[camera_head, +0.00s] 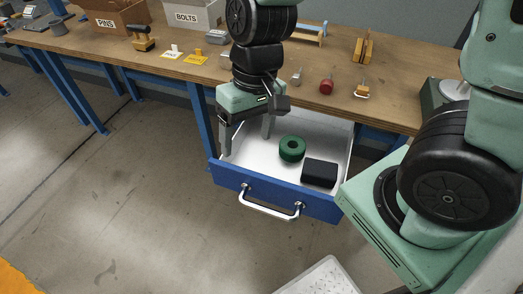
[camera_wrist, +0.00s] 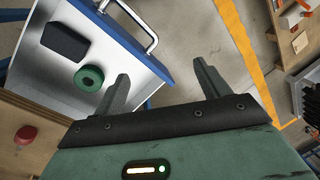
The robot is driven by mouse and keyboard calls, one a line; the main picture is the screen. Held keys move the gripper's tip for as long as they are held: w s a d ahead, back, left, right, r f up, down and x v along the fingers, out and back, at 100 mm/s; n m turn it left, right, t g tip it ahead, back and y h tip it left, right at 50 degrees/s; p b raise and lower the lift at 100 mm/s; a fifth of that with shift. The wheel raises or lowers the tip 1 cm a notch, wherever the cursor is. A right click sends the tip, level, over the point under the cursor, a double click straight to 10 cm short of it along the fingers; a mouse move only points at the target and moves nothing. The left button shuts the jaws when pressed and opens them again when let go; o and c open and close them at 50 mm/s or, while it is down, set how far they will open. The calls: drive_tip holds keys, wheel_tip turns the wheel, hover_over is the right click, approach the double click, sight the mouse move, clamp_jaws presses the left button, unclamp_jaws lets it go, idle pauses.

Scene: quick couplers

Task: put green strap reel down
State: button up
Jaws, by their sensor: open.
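The green strap reel (camera_head: 292,149) lies flat on the white floor of the open blue drawer (camera_head: 270,205), left of a black block. It also shows in the wrist view (camera_wrist: 89,78), beyond my fingers and apart from them. My gripper (camera_head: 246,147) is open and empty over the left part of the drawer, to the left of the reel. Its two fingers also show wide apart in the wrist view (camera_wrist: 160,85).
The black block (camera_head: 320,173) sits in the drawer's right front. The drawer handle (camera_head: 270,208) sticks out in front. The workbench (camera_head: 400,75) above holds a red-handled tool (camera_head: 326,87), other tools and boxes. A pale tray (camera_head: 320,280) is at the bottom.

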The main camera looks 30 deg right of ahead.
drive_tip(key=s+a+r+n, duration=0.1)
drive_tip(key=s+r+n, duration=0.1)
drive_tip(key=s+n, duration=0.1)
drive_tip(key=s+a+r+n+h, duration=0.1)
drive_tip(key=s+a+r+n, duration=0.1)
drive_tip(key=s, duration=0.4)
drive_tip(key=shift+s+r+n+t, duration=0.15)
drive_tip(key=shift+r+n+t, duration=0.3)
drive_tip(key=shift+n, duration=0.25)
drive_tip(key=shift+a, duration=0.1)
drive_tip(key=shift+c, duration=0.3)
